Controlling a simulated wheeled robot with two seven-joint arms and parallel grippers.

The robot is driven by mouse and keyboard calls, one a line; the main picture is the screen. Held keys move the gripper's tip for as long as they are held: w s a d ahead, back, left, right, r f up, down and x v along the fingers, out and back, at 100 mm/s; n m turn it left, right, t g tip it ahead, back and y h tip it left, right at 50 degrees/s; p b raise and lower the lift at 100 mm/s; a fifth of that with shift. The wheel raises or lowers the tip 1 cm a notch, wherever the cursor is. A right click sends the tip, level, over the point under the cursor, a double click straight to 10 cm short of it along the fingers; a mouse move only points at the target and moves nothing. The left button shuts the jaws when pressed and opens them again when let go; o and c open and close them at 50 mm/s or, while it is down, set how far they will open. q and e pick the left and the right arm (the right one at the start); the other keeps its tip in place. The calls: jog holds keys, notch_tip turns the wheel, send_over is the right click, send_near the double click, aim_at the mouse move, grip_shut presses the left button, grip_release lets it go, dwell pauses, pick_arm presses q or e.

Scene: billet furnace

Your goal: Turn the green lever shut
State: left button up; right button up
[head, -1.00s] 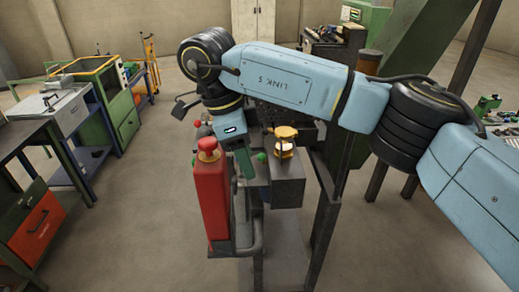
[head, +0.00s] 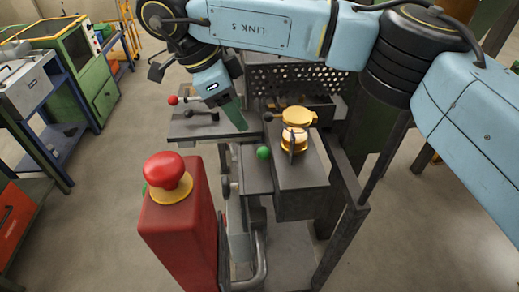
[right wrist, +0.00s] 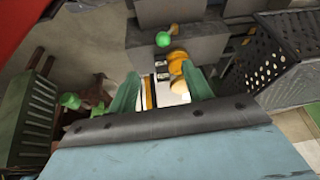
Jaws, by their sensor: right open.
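The green lever shows as a round green knob (head: 263,152) on the grey block of the machine, left of the gold fittings. Its shaft is hard to make out. The knob also shows in the right wrist view (right wrist: 163,39), beyond the fingertips near the top. My right gripper (head: 236,118) reaches in from above, its green fingers pointing down, behind and left of the knob in the head view. In the right wrist view its two fingers (right wrist: 160,88) are spread with nothing held between them. The gripper looks apart from the knob. My left gripper is out of view.
A red post with a red mushroom button (head: 168,178) stands close at front left. A red-knobbed lever (head: 173,100) lies left of my right gripper. Gold fittings (head: 295,137) stand right of the green knob. A perforated dark panel (head: 300,80) is behind.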

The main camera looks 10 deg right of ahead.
aim_at(261, 149)
jog(key=x, duration=1.4)
jog(key=shift+w+f+p, duration=0.15)
jog(key=shift+w+p, duration=0.15)
jog(key=shift+p, duration=0.1)
grip_shut()
